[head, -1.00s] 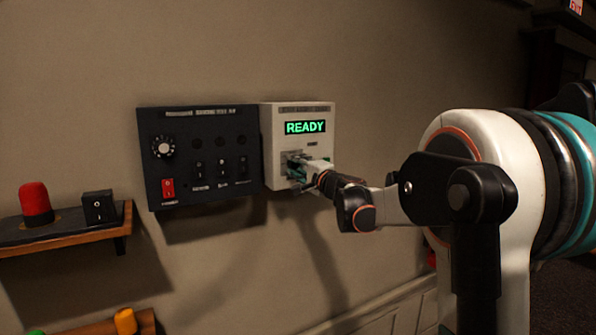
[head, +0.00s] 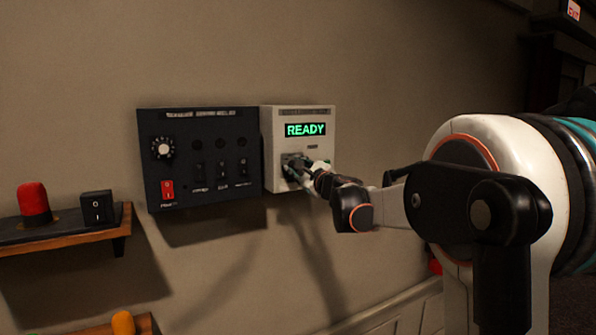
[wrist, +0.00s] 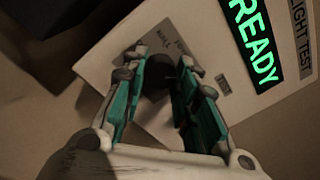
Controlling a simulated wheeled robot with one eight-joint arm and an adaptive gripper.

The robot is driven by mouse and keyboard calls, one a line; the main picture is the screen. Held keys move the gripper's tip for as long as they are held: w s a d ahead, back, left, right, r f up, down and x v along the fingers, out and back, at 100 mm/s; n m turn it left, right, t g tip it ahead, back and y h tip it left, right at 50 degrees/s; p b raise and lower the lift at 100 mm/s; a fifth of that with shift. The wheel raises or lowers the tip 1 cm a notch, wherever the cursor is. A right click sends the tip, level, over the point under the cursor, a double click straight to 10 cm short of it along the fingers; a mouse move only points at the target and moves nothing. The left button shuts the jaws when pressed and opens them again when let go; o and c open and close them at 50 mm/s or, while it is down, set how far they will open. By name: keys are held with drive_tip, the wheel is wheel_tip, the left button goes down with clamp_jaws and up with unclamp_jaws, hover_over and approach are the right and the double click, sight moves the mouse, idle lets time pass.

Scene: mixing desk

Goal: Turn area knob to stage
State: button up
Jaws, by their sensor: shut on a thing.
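The white wall panel (head: 324,176) has a green READY display (head: 306,129). It fills the upper right of the wrist view (wrist: 120,62), tilted. The dark area knob (wrist: 158,80) sits on a grey plate below the display. My gripper (head: 300,172) reaches it from the right. In the wrist view my gripper (wrist: 163,62) has its two teal-lined fingers on either side of the knob, shut on it. Small labels beside the knob are hard to read; one looks like HALL. The fingers hide the knob in the head view, and I cannot tell its pointer direction.
A black panel (head: 185,188) with a dial (head: 162,148), a red switch (head: 167,189) and several black switches adjoins on the left.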

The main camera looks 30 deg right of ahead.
drive_tip(key=shift+m, duration=0.6)
drive_tip(key=o, duration=1.1)
drive_tip(key=s, duration=1.2)
drive_tip(key=shift+f, duration=0.3)
drive_tip(key=shift+a, duration=0.15)
